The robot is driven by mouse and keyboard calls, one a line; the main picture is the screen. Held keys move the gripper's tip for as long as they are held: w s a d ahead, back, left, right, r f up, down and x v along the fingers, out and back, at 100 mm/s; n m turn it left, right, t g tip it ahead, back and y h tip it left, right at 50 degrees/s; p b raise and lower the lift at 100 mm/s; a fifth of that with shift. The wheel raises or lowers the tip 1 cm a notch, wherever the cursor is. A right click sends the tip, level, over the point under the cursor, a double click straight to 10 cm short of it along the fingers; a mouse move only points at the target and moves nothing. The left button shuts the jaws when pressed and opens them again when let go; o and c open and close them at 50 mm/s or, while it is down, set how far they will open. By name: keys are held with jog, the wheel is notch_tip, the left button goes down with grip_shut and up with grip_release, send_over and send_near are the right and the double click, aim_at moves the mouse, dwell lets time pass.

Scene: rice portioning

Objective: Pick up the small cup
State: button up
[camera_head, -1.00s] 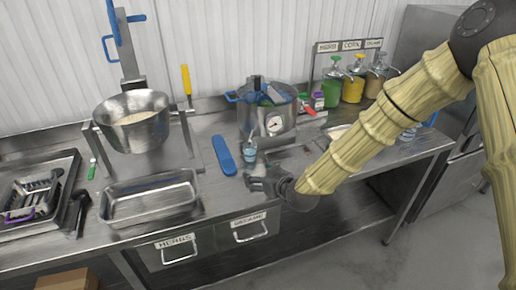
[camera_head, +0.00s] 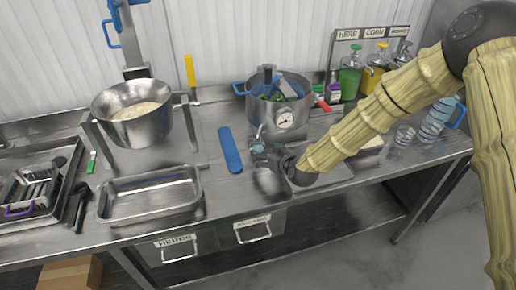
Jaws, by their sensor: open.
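The small cup (camera_head: 258,146) looks like a little bluish clear vessel on the steel counter, in front of the pot with the dial. It is mostly hidden behind my gripper. My gripper (camera_head: 264,157) is open at the end of my arm, which reaches in from the right. Its fingers are right at the cup in the picture. I cannot tell whether they touch it or sit around it.
A blue flat tool (camera_head: 230,150) lies just left of my gripper. The pot (camera_head: 298,112) stands close behind. An empty steel tray (camera_head: 150,214) and a raised bowl of rice (camera_head: 108,128) are at left. Bottles (camera_head: 437,120) stand at right.

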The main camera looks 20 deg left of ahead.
aim_at(261, 151)
jog(key=shift+w+a+f, duration=0.15)
jog(key=shift+a+p, duration=0.3)
jog(key=shift+p, duration=0.05)
jog(key=shift+a+p, duration=0.25)
jog(key=shift+p, duration=0.05)
jog(key=shift+f+p+x, duration=0.25)
jog(key=shift+p+x, duration=0.7)
jog(key=shift+x, duration=1.2)
jog(key=shift+d, duration=0.1)
jog(key=shift+c, duration=0.2)
jog(key=c, duration=1.3)
jog(key=shift+o, duration=0.2)
jog(key=shift+r, duration=0.2)
